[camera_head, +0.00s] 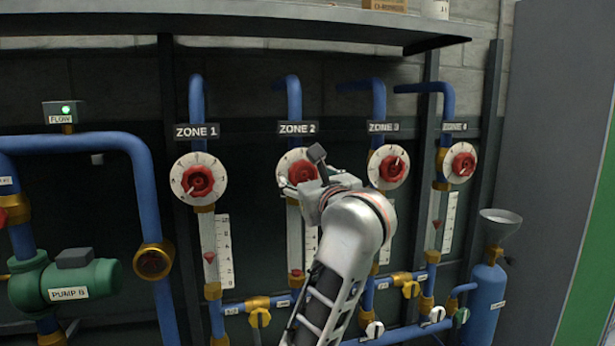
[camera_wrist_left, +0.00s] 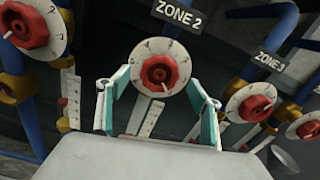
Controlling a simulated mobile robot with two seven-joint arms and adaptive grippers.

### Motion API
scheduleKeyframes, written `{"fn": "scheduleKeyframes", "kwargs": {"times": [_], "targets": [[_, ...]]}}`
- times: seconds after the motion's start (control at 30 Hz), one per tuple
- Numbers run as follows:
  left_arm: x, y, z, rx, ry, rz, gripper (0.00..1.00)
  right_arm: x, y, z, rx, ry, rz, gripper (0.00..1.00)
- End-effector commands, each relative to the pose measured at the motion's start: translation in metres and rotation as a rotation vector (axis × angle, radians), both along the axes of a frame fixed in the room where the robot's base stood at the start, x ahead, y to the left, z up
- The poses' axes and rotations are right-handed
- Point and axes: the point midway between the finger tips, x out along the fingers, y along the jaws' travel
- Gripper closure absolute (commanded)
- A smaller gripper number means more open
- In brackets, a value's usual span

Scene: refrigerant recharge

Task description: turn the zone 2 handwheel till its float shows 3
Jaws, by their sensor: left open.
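The zone 2 handwheel (camera_head: 302,172) is red on a white numbered dial (camera_head: 285,165), under the ZONE 2 sign (camera_head: 297,128). My left gripper (camera_head: 308,190) is in front of its lower right side and hides part of it. In the left wrist view the handwheel (camera_wrist_left: 159,73) shows between the two spread fingers of my left gripper (camera_wrist_left: 160,85), which hold nothing. I cannot tell whether they touch the wheel. The red zone 2 float (camera_head: 296,272) sits low in its clear tube. Its scale (camera_head: 311,240) is partly hidden by my arm, so the reading is unclear. My right gripper is out of view.
The zone 1 handwheel (camera_head: 197,181) is to the left; the zone 3 (camera_head: 393,168) and zone 4 (camera_head: 463,164) handwheels are to the right. A shelf (camera_head: 240,22) overhangs the panel. A blue cylinder (camera_head: 486,300) stands at right.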

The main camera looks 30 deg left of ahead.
Motion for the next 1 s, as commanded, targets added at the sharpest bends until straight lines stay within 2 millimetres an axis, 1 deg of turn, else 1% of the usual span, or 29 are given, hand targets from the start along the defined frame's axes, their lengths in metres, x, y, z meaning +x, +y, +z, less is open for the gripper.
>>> {"fn": "scheduleKeyframes", "kwargs": {"times": [0.03,0.1,0.3,0.43,0.67,0.7,0.77,0.8,0.83,0.87,1.0], "targets": [[0.006,0.008,-0.001,0.003,0.001,0.004,0.35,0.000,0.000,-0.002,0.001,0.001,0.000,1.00],[0.013,0.016,-0.001,0.005,0.002,0.005,0.35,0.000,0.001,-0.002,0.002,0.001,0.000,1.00],[0.028,0.033,-0.001,0.004,0.002,0.003,0.35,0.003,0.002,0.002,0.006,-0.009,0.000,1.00],[0.032,0.038,-0.001,0.002,0.001,0.002,0.35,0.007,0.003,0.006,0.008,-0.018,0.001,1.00],[0.032,0.039,0.000,0.002,0.000,0.002,0.35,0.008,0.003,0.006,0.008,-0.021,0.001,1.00],[0.032,0.039,0.000,0.002,0.000,0.002,0.38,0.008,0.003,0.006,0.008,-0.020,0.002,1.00],[0.032,0.039,0.000,0.002,0.000,0.002,0.53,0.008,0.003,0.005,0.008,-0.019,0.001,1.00],[0.032,0.039,0.000,0.002,0.000,0.002,0.64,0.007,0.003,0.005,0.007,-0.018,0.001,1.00],[0.032,0.039,0.000,0.003,0.000,0.002,0.72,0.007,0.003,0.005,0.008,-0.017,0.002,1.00],[0.032,0.039,0.000,0.003,0.000,0.002,0.74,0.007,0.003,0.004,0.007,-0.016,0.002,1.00],[0.032,0.039,0.000,0.002,0.000,0.002,0.74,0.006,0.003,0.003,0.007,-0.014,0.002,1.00]]}}
